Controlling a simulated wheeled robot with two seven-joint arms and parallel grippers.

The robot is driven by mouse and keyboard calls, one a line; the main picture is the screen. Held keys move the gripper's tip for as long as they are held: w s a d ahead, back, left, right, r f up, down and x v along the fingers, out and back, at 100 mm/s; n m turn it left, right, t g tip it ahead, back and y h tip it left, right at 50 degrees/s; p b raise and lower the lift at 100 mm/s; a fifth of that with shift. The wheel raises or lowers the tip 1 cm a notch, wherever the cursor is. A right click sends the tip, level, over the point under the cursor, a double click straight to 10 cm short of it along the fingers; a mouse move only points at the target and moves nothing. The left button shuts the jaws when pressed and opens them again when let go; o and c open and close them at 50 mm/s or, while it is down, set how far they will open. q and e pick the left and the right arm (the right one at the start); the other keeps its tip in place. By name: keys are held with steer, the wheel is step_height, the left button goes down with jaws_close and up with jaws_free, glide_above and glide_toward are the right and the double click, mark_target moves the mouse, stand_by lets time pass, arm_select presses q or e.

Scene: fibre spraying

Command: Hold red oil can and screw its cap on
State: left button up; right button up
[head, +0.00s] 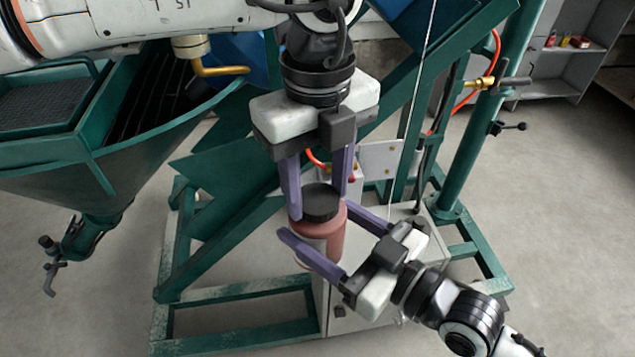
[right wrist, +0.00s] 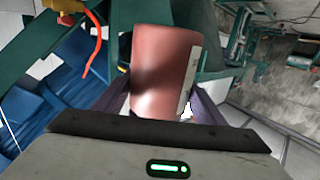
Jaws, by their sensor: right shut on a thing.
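The red oil can (head: 335,233) stands roughly upright in the middle of the head view; its red body also fills the centre of the right wrist view (right wrist: 163,70). Its black cap (head: 321,201) sits at its top; whether it is threaded on cannot be seen. My right gripper (head: 330,240) reaches in from the lower right and is shut on the can's body, one finger on each side. My left gripper (head: 320,203) points down from above, its purple fingers apart on either side of the cap. Small gaps seem to show beside the cap.
A green steel frame (head: 235,333) stands around and behind the can. A green hopper (head: 110,180) is at the left. A grey box (head: 350,305) is below the can. A grey shelf (head: 565,60) stands at the back right, with clear floor before it.

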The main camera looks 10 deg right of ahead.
arm_select(q)
steer(key=c, duration=0.4)
steer(key=m, duration=0.2)
steer(key=shift+m, duration=0.4)
steer(key=shift+c, duration=0.2)
steer(key=m, duration=1.9)
steer(key=shift+m, duration=0.4)
steer(key=m, duration=0.8)
steer(key=o, duration=1.2)
steer(key=shift+c, duration=0.2)
